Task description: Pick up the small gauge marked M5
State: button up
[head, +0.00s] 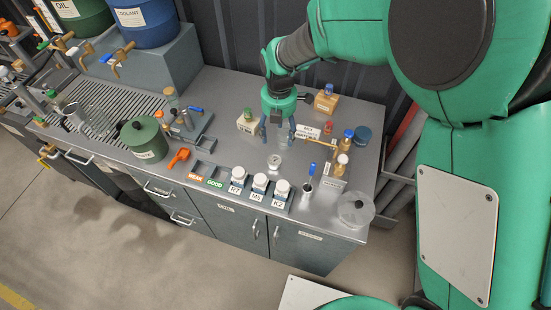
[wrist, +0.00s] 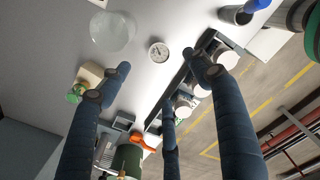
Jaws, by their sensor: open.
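A small round gauge with a pale face (head: 274,162) lies loose on the grey bench; its marking is too small to read. It also shows in the wrist view (wrist: 159,52), ahead of the fingers. At the front edge, white round-topped pieces stand in a dark rack above labels; the middle one (head: 260,180) is above the label M5 (head: 256,197). In the wrist view my fingers partly hide this row. My gripper (head: 278,135) is open and empty above the bench, behind the loose gauge. The blue fingers (wrist: 163,75) are spread apart, touching neither.
A clear glass vessel (wrist: 112,30) stands close to the fingers. A blue-handled tool in a cup (head: 308,184), brass fittings (head: 341,168) and a clear jar (head: 356,209) are to the right. A green pot (head: 143,138) and orange tool (head: 179,157) are left.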

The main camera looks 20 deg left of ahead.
jog(key=shift+s+a+f+n, duration=0.15)
jog(key=shift+a+f+n, duration=0.35)
jog(key=shift+a+f, duration=0.3)
jog(key=shift+f, duration=0.1)
jog(key=b, duration=0.1)
send_over(274, 161)
jog(key=shift+f, duration=4.25)
jog(key=shift+f+b, duration=0.6)
jog(key=shift+f, duration=2)
jog(key=shift+c, duration=0.3)
jog(key=c, duration=1.3)
